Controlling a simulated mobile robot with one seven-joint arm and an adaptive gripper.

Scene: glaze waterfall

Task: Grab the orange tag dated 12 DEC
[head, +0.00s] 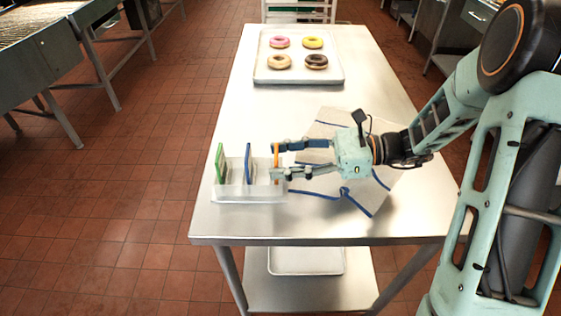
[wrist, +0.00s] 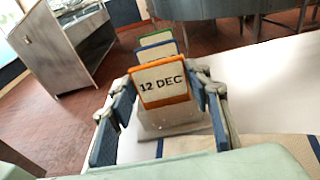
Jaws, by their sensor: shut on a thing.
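The orange tag (wrist: 162,84) reads "12 DEC" in the wrist view and stands upright, the nearest of a row. In the head view the orange tag (head: 276,158) is seen edge-on at the right end of a clear holder (head: 240,192). My gripper (head: 273,161) has one finger on each side of it; in the wrist view the fingers (wrist: 165,112) flank its side edges, shut on it. The tag's lower part is at the holder, and whether it is clear of the slot cannot be told. A blue tag (head: 248,163) and a green tag (head: 220,163) stand to its left.
A white tray (head: 258,77) with several donuts lies at the table's far end. A cloth with blue stripes (head: 325,187) lies under my gripper. The steel table (head: 225,125) is bare between holder and tray. Its left edge is close to the holder.

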